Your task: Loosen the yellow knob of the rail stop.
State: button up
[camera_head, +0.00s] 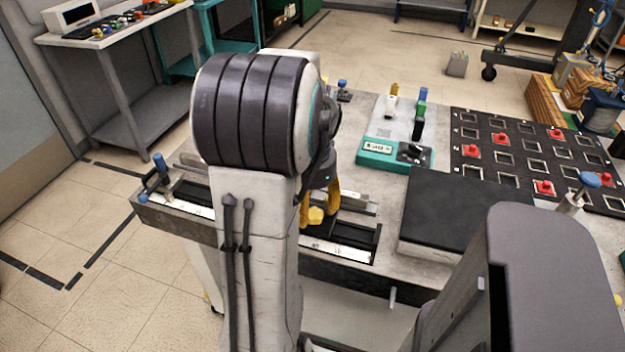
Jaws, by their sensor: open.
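The yellow knob (316,215) of the rail stop shows just right of my arm's white link, over the dark rail (345,240) at the table's front. My gripper (318,212) points down at it with its orange fingers open. One finger shows at the knob's left and the other at its upper right. I cannot tell whether either finger touches the knob. My arm hides much of the rail and the rail stop's body.
A dark flat box (455,215) lies right of the rail. Behind it stand a teal-based device (395,157) and a black grid board (510,150) with red knobs. A blue-topped post (155,175) stands at the rail's left end. A grey part of mine fills the lower right.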

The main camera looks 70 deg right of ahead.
notch_tip(320, 180, up, 9)
jog(key=shift+r, duration=0.2)
dwell(0.3)
jog(key=b, duration=0.4)
send_over(315, 213)
jog(key=f, duration=0.4)
jog(key=shift+w+a+f, duration=0.1)
jog(key=shift+a+f, duration=0.15)
jog(key=shift+f, duration=0.05)
jog(key=n, duration=0.7)
jog(key=shift+d+p, duration=0.1)
jog(key=shift+p, duration=0.2)
jog(key=n, duration=0.3)
jog(key=shift+d, duration=0.1)
jog(key=n, duration=0.4)
jog(key=shift+f, duration=0.1)
jog(key=shift+f+n, duration=0.4)
jog(key=shift+f, duration=0.1)
jog(key=shift+f+b, duration=0.95)
jog(key=shift+f, duration=2.15)
